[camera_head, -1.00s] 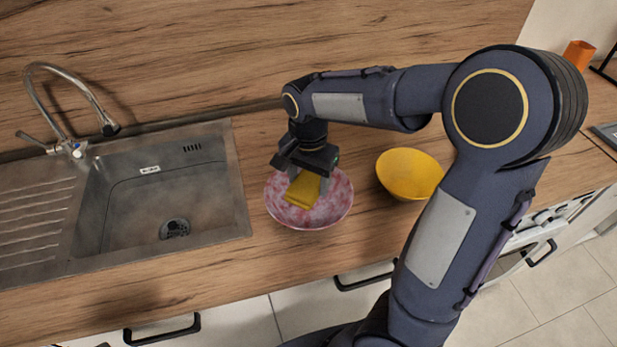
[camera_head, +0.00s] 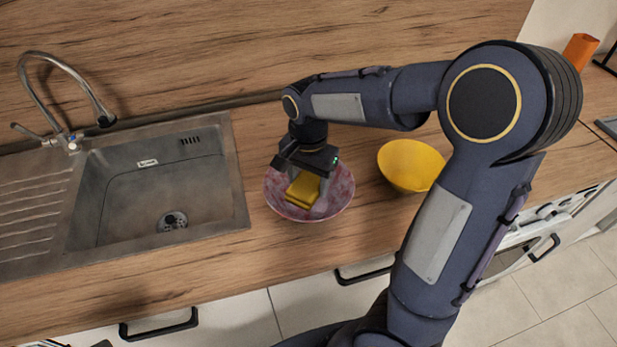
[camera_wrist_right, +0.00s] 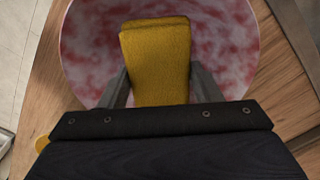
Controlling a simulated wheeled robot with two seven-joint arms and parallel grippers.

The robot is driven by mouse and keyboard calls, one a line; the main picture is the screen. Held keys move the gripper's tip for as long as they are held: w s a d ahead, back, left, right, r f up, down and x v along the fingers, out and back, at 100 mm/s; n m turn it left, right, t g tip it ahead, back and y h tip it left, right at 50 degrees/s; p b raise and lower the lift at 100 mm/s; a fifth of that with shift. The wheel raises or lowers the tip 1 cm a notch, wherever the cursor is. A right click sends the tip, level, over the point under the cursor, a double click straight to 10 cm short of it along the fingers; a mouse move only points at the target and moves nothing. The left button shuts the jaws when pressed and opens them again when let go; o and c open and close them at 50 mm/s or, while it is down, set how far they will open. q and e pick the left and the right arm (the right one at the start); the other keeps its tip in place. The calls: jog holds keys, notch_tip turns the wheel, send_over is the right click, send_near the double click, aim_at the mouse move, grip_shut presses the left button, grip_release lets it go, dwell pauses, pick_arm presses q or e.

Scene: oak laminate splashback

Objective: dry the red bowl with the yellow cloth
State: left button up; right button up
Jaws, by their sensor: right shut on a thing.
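The red bowl (camera_head: 341,191), mottled red and white, stands upright on the wooden counter to the right of the sink. It also fills the upper part of the right wrist view (camera_wrist_right: 225,45). My right gripper (camera_head: 308,186) is over the bowl, pointing down into it, shut on the folded yellow cloth (camera_head: 302,190). In the right wrist view the cloth (camera_wrist_right: 158,60) sits between the two grey fingers, with the bowl's inside behind it. Whether the cloth touches the bowl is hard to tell. My left gripper is not in view.
A yellow bowl (camera_head: 411,165) stands on the counter just right of the red bowl, close to my right arm. The sink (camera_head: 150,190) with its tap (camera_head: 68,100) is at left. An orange object (camera_head: 579,48) stands at the far right. The counter in front of the bowl is clear.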

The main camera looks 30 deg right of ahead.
jog(key=shift+f+b, duration=0.7)
jog(key=shift+f, duration=0.4)
jog(key=shift+f, duration=0.1)
jog(key=shift+w+a, duration=0.25)
jog(key=shift+w, duration=0.15)
jog(key=shift+s+d+r+p, duration=0.2)
jog(key=shift+s+d, duration=0.1)
jog(key=shift+s, duration=0.15)
jog(key=shift+s+d+r+p, duration=0.15)
jog(key=shift+s+d, duration=0.1)
jog(key=shift+s, duration=0.15)
jog(key=shift+f, duration=0.15)
jog(key=shift+w+a, duration=0.55)
jog(key=shift+w, duration=0.3)
